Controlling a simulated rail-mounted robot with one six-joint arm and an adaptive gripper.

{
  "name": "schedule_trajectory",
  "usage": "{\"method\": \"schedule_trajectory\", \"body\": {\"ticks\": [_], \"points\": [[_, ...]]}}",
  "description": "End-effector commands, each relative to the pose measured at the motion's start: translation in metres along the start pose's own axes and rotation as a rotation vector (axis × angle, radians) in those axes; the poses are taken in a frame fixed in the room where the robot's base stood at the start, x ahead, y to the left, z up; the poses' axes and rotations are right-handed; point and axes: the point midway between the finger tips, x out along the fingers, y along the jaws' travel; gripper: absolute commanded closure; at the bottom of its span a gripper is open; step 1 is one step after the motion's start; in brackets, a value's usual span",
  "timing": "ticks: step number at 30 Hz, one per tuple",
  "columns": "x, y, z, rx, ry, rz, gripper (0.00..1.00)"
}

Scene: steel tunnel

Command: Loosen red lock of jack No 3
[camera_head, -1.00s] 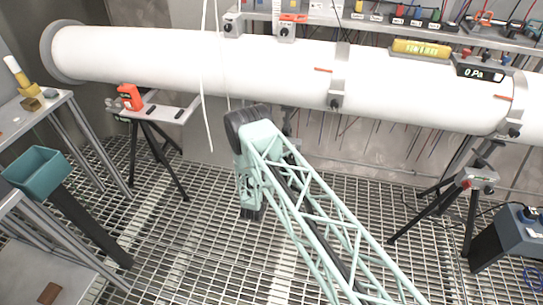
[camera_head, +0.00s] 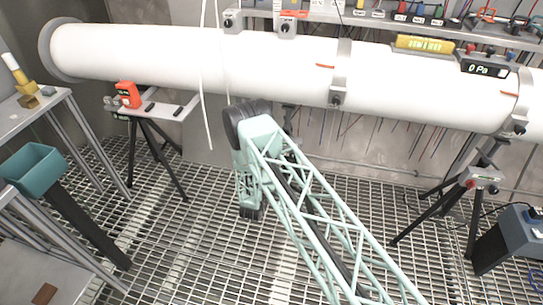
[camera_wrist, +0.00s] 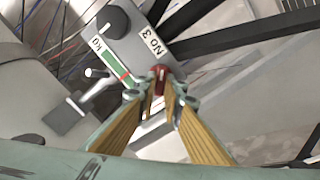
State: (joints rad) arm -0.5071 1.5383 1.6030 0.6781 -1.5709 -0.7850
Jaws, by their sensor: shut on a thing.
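The jack (camera_wrist: 120,38) marked "No 3" fills the upper middle of the wrist view, a grey block with a black knob and a red-green kg scale. Its small red lock (camera_wrist: 159,71) sticks out below the label. My gripper (camera_wrist: 163,90) has its two tan-padded fingers closed on the red lock, one on each side. The fingertips cover part of the lock, so its turn angle cannot be told. In the head view my arm hides the gripper and the lock.
A long white pipe (camera_head: 270,62) runs across the head view, above my arm. A tripod stand (camera_head: 150,140) is at left and another (camera_head: 470,200) at right. A teal bin (camera_head: 35,170) stands at far left. Dark bars lie close behind the jack in the wrist view.

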Motion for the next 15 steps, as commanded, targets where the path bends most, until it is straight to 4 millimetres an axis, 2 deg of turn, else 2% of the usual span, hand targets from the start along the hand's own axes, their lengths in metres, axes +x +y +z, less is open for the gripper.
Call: {"method": "schedule_trajectory", "body": {"ticks": [15], "points": [[-0.0005,-0.0026,0.0017,-0.392,-0.001,-0.001,1.0]]}}
